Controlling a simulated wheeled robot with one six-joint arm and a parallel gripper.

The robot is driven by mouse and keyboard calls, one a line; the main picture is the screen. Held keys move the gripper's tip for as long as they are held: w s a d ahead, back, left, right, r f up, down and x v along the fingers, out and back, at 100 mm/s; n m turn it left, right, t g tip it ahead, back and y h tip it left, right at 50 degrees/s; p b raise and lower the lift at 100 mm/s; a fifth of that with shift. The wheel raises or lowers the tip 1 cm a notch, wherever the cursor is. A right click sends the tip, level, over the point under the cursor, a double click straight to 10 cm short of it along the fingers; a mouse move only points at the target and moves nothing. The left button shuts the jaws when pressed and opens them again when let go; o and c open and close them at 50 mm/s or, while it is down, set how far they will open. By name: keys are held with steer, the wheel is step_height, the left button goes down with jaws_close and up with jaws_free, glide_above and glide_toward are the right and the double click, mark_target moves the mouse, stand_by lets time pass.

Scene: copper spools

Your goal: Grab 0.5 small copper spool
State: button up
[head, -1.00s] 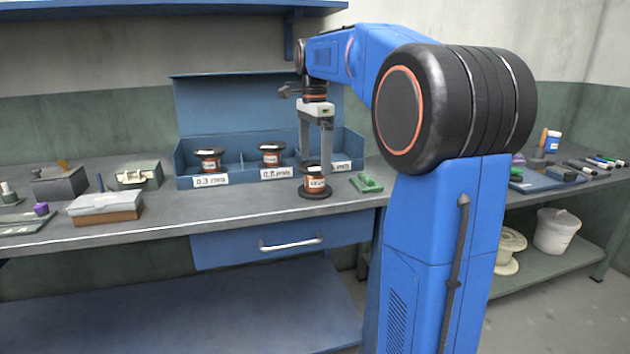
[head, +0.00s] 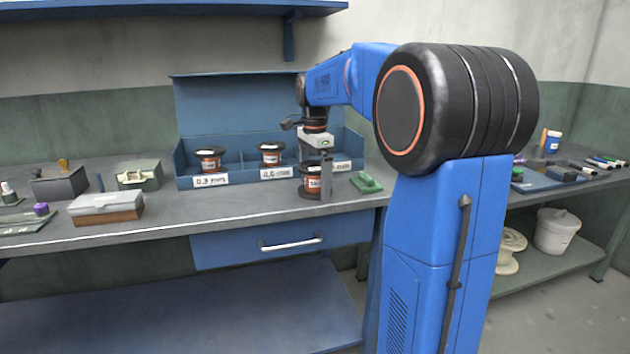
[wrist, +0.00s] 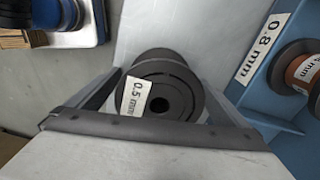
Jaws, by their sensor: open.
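A small copper spool (head: 311,184) with dark flanges stands upright on the bench in front of the blue box. In the wrist view I look down on its dark top flange (wrist: 178,85), with a white label (wrist: 135,97) reading 0.5 mm. My gripper (head: 315,178) is pointing down and lowered over this spool. In the wrist view its fingers (wrist: 163,103) are apart, one on each side of the spool. I cannot tell whether either finger touches it. One finger hides part of the spool in the head view.
The blue box (head: 226,181) behind holds a left spool (head: 208,159) and a middle spool (head: 271,153). A label reading 0.8 mm (wrist: 264,48) shows in the wrist view. A green object (head: 367,183) lies just right of the gripper.

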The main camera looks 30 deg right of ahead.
steer(key=c, duration=1.7)
steer(key=shift+r, duration=0.15)
